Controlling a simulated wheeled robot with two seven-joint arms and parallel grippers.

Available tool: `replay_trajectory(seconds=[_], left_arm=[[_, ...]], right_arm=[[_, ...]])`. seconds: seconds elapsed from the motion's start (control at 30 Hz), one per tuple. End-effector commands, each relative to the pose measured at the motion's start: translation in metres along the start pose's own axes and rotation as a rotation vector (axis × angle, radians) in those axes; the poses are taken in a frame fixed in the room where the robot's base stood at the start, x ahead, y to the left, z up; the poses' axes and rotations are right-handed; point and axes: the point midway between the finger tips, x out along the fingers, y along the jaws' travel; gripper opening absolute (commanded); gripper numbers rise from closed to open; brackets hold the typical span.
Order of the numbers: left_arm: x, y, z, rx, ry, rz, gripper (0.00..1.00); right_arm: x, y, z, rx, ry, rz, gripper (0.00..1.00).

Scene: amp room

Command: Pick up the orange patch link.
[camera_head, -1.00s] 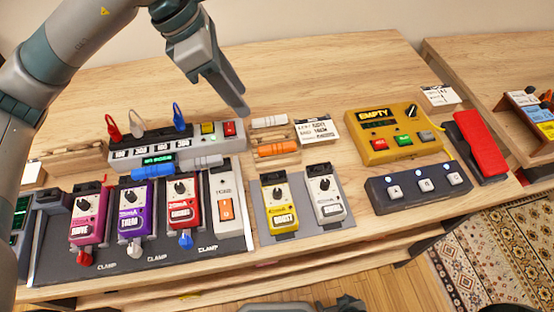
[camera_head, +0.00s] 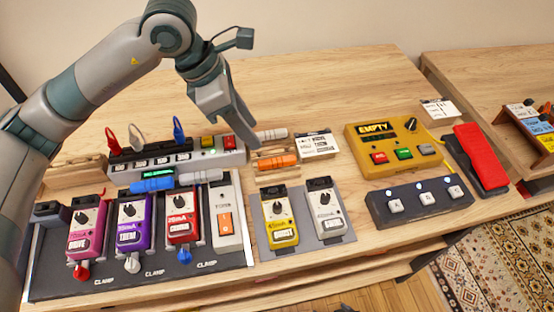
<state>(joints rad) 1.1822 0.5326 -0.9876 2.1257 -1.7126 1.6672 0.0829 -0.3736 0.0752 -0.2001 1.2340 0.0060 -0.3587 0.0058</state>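The orange patch link (camera_head: 277,162) is a short orange cylinder lying on a wooden rack (camera_head: 262,167) behind the yellow and white pedals. A white link (camera_head: 272,135) lies on the rack just behind it. My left gripper (camera_head: 249,137) reaches down from the upper left, its fingertips beside the rack's left end, left of and above the orange link. It appears empty; its fingers are seen side-on, so I cannot tell how far apart they are. My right gripper does not show.
A power strip (camera_head: 140,166) with upright red, white and blue levers stands left of the gripper. A pedalboard (camera_head: 120,284) with several pedals is in front of it. A label card (camera_head: 318,146) and yellow box (camera_head: 361,158) stand to the right. The table behind is clear.

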Motion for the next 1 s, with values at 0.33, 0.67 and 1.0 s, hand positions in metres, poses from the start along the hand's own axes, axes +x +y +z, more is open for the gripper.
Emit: replay_trajectory(seconds=[0.33,0.67,1.0], left_arm=[[0.059,0.000,0.001,-0.002,0.001,-0.003,0.38],[0.077,0.000,0.001,0.001,0.000,0.000,0.38],[0.080,0.002,0.001,-0.001,0.000,-0.001,0.38]], right_arm=[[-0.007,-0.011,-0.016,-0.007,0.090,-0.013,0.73],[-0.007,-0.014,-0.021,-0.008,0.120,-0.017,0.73],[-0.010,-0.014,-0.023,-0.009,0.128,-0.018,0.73]])
